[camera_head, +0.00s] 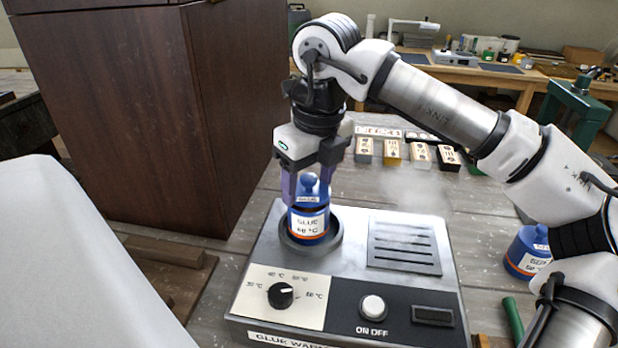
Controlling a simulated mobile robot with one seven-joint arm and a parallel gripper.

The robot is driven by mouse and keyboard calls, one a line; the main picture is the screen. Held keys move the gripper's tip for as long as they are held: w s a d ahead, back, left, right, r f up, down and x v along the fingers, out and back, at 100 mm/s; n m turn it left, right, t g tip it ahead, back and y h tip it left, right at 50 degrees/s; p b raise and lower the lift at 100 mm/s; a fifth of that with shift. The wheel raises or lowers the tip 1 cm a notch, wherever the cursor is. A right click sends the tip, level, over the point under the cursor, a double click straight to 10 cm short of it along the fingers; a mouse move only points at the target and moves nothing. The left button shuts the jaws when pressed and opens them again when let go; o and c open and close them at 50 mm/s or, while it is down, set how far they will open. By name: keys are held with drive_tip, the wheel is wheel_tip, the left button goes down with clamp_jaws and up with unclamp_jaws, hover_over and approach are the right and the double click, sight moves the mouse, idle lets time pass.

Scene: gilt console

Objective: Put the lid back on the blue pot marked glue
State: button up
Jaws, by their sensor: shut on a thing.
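The blue pot marked glue (309,224) stands upright in the round well of the glue warmer (345,216), with a white label and an orange band. My gripper (307,190) points down directly over the pot. It is shut on the blue lid (308,187), whose rounded top shows between the purple fingers. The lid is over the pot's mouth, with a dark band between them. I cannot tell whether the lid rests on the rim or hangs just above it.
A second blue pot (528,252) stands right of the warmer, partly behind my arm. A green-handled tool (513,318) lies near it. Several small labelled blocks (392,152) sit behind the warmer. A tall brown cabinet (150,110) stands at the left. The warmer has a knob (280,295).

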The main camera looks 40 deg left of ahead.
idle(0.9)
drive_tip(key=o, duration=1.3)
drive_tip(key=shift+r, duration=0.1)
drive_tip(key=shift+r+p, duration=2.45)
drive_tip(key=shift+r, duration=0.95)
clamp_jaws()
drive_tip(key=shift+f, duration=0.3)
